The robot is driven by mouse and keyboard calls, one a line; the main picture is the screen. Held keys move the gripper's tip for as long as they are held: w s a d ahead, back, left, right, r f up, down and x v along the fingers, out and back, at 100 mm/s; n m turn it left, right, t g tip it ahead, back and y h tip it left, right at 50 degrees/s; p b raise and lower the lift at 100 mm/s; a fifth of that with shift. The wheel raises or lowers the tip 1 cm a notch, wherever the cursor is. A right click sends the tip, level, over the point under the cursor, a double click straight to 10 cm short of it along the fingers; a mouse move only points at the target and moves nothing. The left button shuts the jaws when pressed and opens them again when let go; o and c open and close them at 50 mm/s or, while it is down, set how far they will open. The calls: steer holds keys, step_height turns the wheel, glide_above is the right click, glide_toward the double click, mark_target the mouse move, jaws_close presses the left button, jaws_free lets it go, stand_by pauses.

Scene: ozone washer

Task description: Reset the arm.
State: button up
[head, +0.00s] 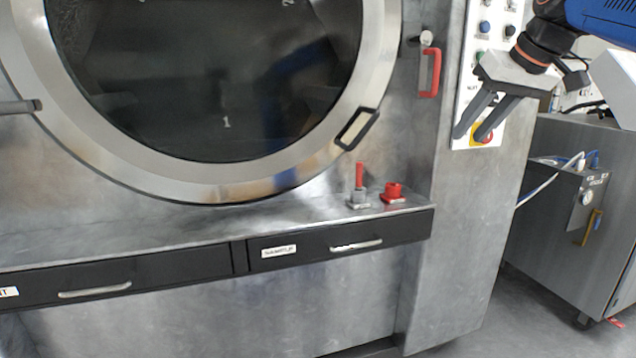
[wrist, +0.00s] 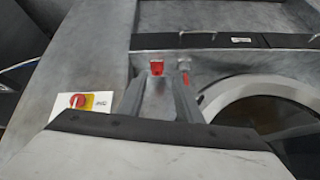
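My gripper (head: 483,117) is at the upper right of the head view, in front of the control panel (head: 477,75). Its two dark fingers point down and to the left and stand apart, with nothing between them. In the wrist view my gripper (wrist: 158,88) also shows two spread fingers. Beyond the fingertips there are a red knob (wrist: 156,67) and a valve with a red handle (wrist: 184,68) on the ledge; neither is held. The emergency stop (head: 484,133) is partly hidden behind a finger in the head view.
The washer's round door (head: 385,60) has a black handle (head: 357,129). A red lever (head: 430,73) is on the wall right of it. Black drawers (head: 340,243) run under the ledge (head: 230,223). A grey cabinet (head: 565,235) stands at the right, with open floor before it.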

steer(key=s+f, duration=0.7)
steer(key=f, duration=0.5)
steer(key=s+a+f+m+g+h, duration=0.1)
steer(key=s+f, duration=0.7)
steer(key=f, duration=0.4)
steer(key=s+f+h, duration=0.1)
steer(key=s+f, duration=0.6)
steer(key=f, duration=0.6)
steer(key=shift+s+a+m+g, duration=0.15)
steer(key=shift+s+m+g, duration=0.25)
